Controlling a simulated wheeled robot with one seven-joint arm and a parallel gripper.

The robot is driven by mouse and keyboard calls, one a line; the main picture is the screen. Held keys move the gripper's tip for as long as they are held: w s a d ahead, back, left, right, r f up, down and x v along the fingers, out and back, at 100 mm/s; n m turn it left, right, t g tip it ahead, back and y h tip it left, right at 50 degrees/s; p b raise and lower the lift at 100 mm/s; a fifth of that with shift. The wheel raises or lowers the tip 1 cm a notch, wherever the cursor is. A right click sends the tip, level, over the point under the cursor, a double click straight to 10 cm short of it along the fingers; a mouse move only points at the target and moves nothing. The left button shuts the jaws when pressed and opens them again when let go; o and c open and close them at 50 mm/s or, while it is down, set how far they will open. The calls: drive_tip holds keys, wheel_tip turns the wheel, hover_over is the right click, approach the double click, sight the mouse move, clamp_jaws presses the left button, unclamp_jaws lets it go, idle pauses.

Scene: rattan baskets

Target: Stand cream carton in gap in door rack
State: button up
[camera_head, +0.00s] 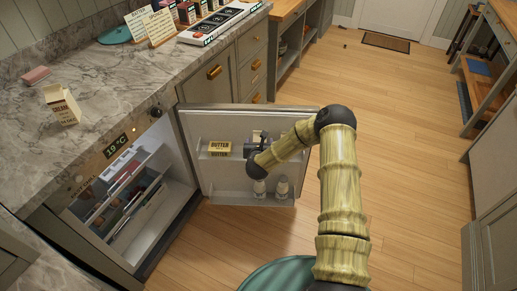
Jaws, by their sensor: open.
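A pale carton (62,105) with dark lettering, which looks like the cream carton, stands on the marble counter at the left. The fridge door (190,150) is open, with an upper and a lower rack on its inside.
Two white bottles (281,186) stand in the lower door rack. The fridge interior (175,195) is open at the left, with items on its shelves. A pink block (36,75) lies behind the carton. Signs (160,27) and a tray (218,22) occupy the counter's far end.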

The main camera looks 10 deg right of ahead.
drive_tip(key=v, duration=0.6)
drive_tip(key=shift+s+a, duration=0.1)
idle(0.4)
drive_tip(key=s+a+r+n+g+y, duration=0.2)
drive_tip(key=s+r+n+y, duration=0.15)
drive_tip(key=n, duration=0.75)
drive_tip(key=s+a+r+n+g+y, duration=0.2)
drive_tip(key=s+r+n, duration=0.25)
drive_tip(key=n, duration=0.55)
drive_tip(key=s+d+r+n+g, duration=0.2)
drive_tip(key=s+r+n, duration=0.1)
drive_tip(key=s+n, duration=0.3)
drive_tip(key=s+d+r+n+g+h, duration=0.1)
drive_tip(key=s+r+n, duration=0.3)
drive_tip(key=s, duration=0.4)
drive_tip(key=s+d+r+n+g+h, duration=0.1)
drive_tip(key=s+d+r+n+g, duration=0.2)
drive_tip(key=s+n, duration=0.4)
drive_tip(key=shift+s+d+r+n, duration=0.2)
drive_tip(key=shift+s+r+n, duration=0.1)
drive_tip(key=shift+s+r, duration=0.15)
